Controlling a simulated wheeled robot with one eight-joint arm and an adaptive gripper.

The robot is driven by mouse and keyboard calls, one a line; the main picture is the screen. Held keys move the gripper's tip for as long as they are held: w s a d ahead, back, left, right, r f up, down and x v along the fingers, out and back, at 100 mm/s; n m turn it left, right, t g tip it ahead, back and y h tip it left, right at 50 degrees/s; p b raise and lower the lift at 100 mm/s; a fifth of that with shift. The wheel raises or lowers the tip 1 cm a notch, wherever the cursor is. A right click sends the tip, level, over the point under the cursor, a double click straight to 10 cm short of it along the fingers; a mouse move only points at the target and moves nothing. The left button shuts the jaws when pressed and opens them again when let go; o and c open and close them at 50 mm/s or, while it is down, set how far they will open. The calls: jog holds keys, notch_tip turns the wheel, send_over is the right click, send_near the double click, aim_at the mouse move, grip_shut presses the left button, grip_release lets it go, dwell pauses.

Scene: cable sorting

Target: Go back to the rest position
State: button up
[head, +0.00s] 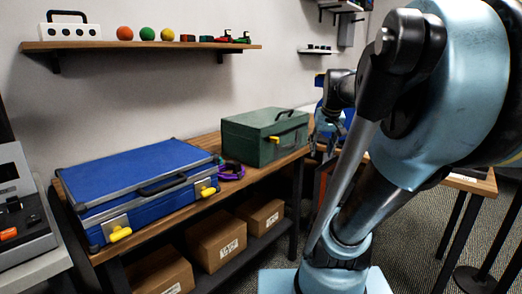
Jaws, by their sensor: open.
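My gripper (327,135) shows in the head view just right of the green case, partly behind my blue arm. It is open, and I see nothing between its fingers. It hangs in front of the wall side of the workbench. A purple cable (232,172) lies coiled on the wooden bench (210,143) between the blue case (138,180) and the green case (265,137), apart from my gripper. Both cases are shut. The blue case has yellow latches.
Several cardboard boxes (215,240) stand on the bench's lower shelf. A wall shelf (150,45) holds small coloured balls and a white box. A grey machine (20,210) stands at the left edge. Another table (470,183) and a dark stand (482,278) are at the right, over carpet.

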jog(key=s+a+f+g, duration=0.2)
jog(key=s+f, duration=1.3)
jog(key=f, duration=0.2)
jog(key=shift+s+a, duration=0.25)
jog(key=shift+s, duration=0.05)
jog(key=shift+f, duration=0.1)
jog(key=shift+w+f, duration=0.2)
jog(key=shift+w, duration=0.3)
